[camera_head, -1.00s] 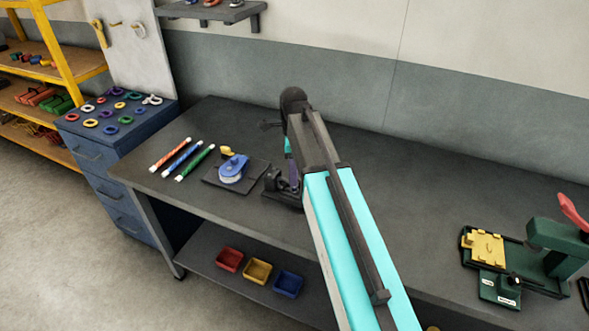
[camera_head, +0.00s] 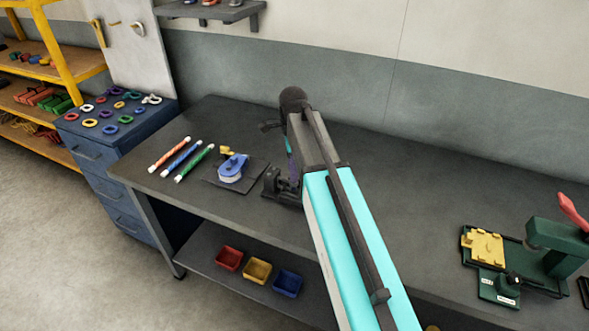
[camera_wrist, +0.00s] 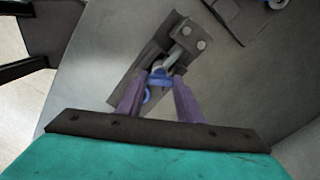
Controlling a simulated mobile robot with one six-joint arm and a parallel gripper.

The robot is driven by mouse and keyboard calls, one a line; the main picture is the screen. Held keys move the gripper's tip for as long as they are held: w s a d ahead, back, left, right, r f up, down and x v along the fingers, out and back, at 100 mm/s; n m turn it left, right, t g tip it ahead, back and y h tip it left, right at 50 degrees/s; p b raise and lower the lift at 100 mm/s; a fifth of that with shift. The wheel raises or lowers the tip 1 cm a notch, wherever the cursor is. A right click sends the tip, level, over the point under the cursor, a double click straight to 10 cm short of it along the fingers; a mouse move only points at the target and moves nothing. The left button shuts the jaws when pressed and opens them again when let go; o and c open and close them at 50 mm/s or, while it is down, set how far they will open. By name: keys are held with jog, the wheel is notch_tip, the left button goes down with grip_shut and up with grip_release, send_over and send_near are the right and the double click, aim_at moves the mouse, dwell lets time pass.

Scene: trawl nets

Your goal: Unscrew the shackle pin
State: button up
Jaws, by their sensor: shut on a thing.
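The shackle (camera_wrist: 172,62) shows as a grey metal piece held in a dark block fixture (camera_wrist: 189,35) in the wrist view. Its blue pin (camera_wrist: 160,76) lies between the purple fingers of my gripper (camera_wrist: 160,88), which is shut on it. A blue loop hangs below the left fingertip. In the head view my arm hides the shackle and pin. The dark fixture shows there only in part, below and left of the arm (camera_head: 278,186).
A blue tape-like dispenser (camera_head: 233,168) on a dark plate sits left of the fixture. Several coloured markers (camera_head: 185,160) lie farther left. A green press (camera_head: 555,245) with a yellow block (camera_head: 484,246) stands at the right. The bench between is clear.

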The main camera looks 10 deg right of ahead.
jog(key=shift+s, duration=0.15)
jog(key=o, duration=1.1)
jog(key=shift+r, duration=0.1)
jog(key=shift+r+b, duration=0.35)
jog(key=shift+r, duration=0.7)
jog(key=shift+r+b, duration=1.35)
jog(key=shift+r, duration=4.4)
jog(key=shift+f, duration=0.1)
